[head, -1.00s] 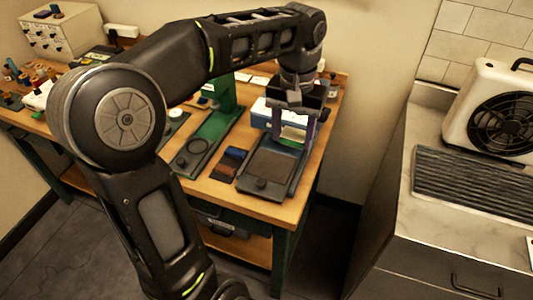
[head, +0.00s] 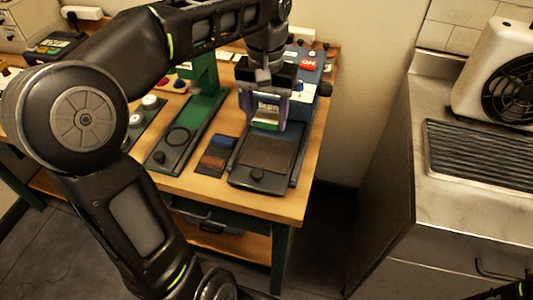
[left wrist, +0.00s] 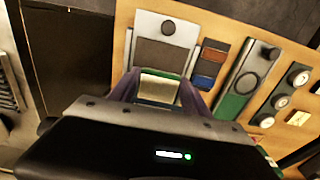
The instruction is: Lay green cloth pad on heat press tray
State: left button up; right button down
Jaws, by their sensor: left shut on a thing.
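My left gripper (head: 268,114) has purple fingers, shut on the green cloth pad (head: 266,125). It holds the pad at the back end of the heat press tray (head: 240,174), in front of the blue press body (head: 308,73). In the left wrist view the pad (left wrist: 160,87) shows a pale face and a green edge between the fingers (left wrist: 153,88). The tray's dark plate (left wrist: 160,53) lies just beyond the pad in that view. I cannot tell the exact gap between pad and tray.
Blue, brown and dark swatches (head: 215,155) lie left of the tray. A green press (head: 205,105) with a dark base stands further left. The wooden table's front edge (head: 250,203) is near the tray. A counter with a fan (head: 500,75) stands at the right.

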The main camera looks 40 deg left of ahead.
pick_arm(q)
send_over(266, 156)
notch_tip(266, 156, down, 6)
jog(key=shift+r+b, duration=0.15)
jog(key=shift+b, duration=0.25)
jog(key=shift+f, duration=0.3)
jog(key=shift+f, duration=1.9)
